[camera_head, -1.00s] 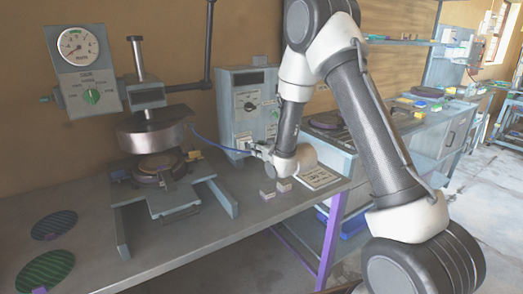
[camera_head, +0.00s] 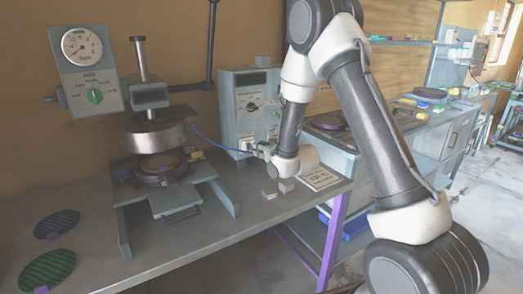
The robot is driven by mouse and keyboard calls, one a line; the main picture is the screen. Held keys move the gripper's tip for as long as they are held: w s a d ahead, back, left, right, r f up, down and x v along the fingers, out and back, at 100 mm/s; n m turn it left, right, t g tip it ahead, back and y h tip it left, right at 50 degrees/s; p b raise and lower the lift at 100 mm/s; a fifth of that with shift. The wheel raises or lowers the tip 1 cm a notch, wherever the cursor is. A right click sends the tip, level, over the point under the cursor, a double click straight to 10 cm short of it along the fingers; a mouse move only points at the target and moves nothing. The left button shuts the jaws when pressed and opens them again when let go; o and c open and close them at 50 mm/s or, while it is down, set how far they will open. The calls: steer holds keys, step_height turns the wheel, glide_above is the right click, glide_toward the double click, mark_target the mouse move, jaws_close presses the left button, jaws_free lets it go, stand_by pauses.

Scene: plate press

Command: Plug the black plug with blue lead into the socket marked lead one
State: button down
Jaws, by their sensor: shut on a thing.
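My gripper (camera_head: 262,149) is at the lower front of the grey control box (camera_head: 242,90), close to its panel. It is shut, with the far end of the blue lead (camera_head: 208,141) at its fingers. The black plug is too small and too covered by the fingers to make out. The blue lead runs from the round heated head of the press (camera_head: 158,137) to my gripper. The sockets and their markings cannot be read, so I cannot tell whether the plug is in one or only in front of it.
The press base (camera_head: 180,198) stands on the grey bench, left of the box. Two small blocks (camera_head: 286,186) and a printed card (camera_head: 318,178) lie below my gripper. Two dark discs (camera_head: 57,224) lie at the bench's left. The front middle of the bench is clear.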

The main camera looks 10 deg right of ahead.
steer(key=shift+x, duration=2)
steer(key=c, duration=1.2)
jaws_free()
steer(key=s+d+r+m+g+h, duration=0.1)
steer(key=s+d+r, duration=0.35)
steer(key=s, duration=0.25)
steer(key=s+d+r+g+h, duration=0.2)
steer(key=s+d+r, duration=0.25)
steer(key=s, duration=0.25)
steer(key=s+d+r+m+g+h, duration=0.1)
steer(key=s+d+r, duration=0.2)
steer(key=s+r, duration=0.35)
steer(key=s+d+r+g, duration=0.1)
steer(key=s+g, duration=0.1)
steer(key=s, duration=0.7)
steer(key=s+d+r+m+g, duration=0.1)
steer(key=s+g, duration=0.1)
steer(key=s, duration=0.7)
steer(key=s+d+r+g, duration=0.1)
steer(key=s+d+g, duration=0.1)
steer(key=s, duration=0.7)
steer(key=shift+m+h, duration=0.3)
